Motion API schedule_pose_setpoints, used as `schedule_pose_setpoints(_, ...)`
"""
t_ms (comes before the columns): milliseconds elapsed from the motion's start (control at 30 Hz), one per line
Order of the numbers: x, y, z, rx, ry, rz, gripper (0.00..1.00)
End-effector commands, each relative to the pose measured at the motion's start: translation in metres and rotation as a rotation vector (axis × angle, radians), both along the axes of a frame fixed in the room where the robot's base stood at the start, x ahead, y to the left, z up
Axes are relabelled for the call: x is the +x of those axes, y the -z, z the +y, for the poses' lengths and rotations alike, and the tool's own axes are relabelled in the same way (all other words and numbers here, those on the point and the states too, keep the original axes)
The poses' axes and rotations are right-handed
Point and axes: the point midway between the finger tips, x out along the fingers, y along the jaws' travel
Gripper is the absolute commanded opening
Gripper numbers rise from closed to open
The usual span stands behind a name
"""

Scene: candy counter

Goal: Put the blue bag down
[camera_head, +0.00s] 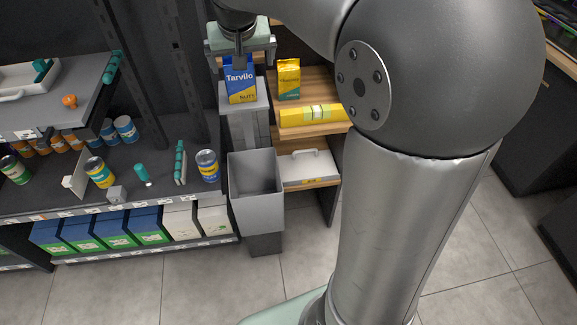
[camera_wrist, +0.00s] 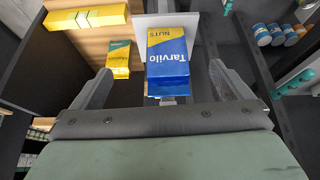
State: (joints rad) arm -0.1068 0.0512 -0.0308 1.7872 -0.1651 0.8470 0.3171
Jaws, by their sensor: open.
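The blue bag (camera_head: 241,80), blue and yellow and marked "Tarvilo", stands upright on the small pale top of a grey stand (camera_head: 263,90). In the wrist view the bag (camera_wrist: 167,55) shows between my fingers, with a visible gap on each side. My gripper (camera_head: 241,57) is open and empty, just above and around the top of the bag. The wrist view shows both fingers of my gripper (camera_wrist: 160,78) spread wide. The bag's far side and base are partly hidden.
A yellow bag (camera_head: 289,78) stands close by on a wooden shelf (camera_head: 318,73), right of the blue bag. A long yellow box (camera_head: 312,115) lies below it. A grey bin (camera_head: 256,190) stands in front of the stand. Dark shelves with cans (camera_head: 207,165) are at left.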

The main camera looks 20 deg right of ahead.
Motion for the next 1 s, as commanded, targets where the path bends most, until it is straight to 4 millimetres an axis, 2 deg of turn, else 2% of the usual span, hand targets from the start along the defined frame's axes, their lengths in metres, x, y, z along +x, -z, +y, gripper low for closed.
schedule_pose_setpoints(33, -0.034, 0.016, -0.003, 0.001, -0.018, 0.054, 0.98)
schedule_pose_setpoints(200, -0.158, 0.082, -0.004, 0.021, -0.103, 0.254, 0.98)
schedule_pose_setpoints(300, -0.221, 0.114, -0.004, 0.037, -0.147, 0.348, 0.98)
schedule_pose_setpoints(400, -0.263, 0.137, -0.002, 0.049, -0.177, 0.413, 0.98)
schedule_pose_setpoints(500, -0.284, 0.148, -0.002, 0.058, -0.191, 0.444, 0.98)
schedule_pose_setpoints(567, -0.288, 0.150, -0.001, 0.060, -0.195, 0.451, 0.98)
schedule_pose_setpoints(1000, -0.287, 0.150, -0.001, 0.059, -0.194, 0.451, 0.98)
